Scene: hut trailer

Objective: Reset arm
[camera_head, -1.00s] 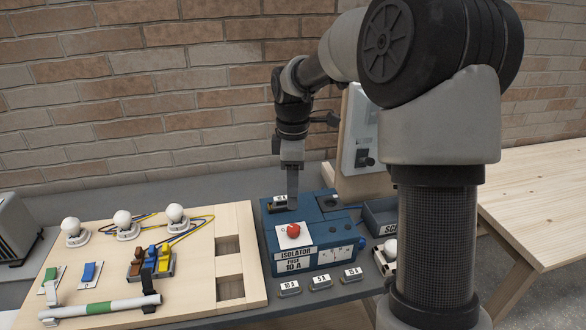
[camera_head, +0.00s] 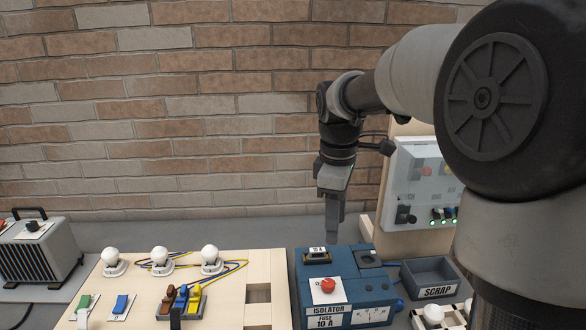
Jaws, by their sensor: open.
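My gripper (camera_head: 334,228) points down at the end of my arm, just behind the blue isolator box (camera_head: 343,290). It shows edge-on as a narrow dark shape, with the gap between its fingers not clear from this side. I see nothing held in it. My arm reaches in from the right and hides part of the right side.
A wooden board (camera_head: 262,262) with several white bulbs and coloured levers (camera_head: 181,298) lies to the left. A grey heater-like box (camera_head: 40,252) stands further left. A scrap tray (camera_head: 432,272) and an upright panel (camera_head: 420,170) with switches stand right. A brick wall closes the back.

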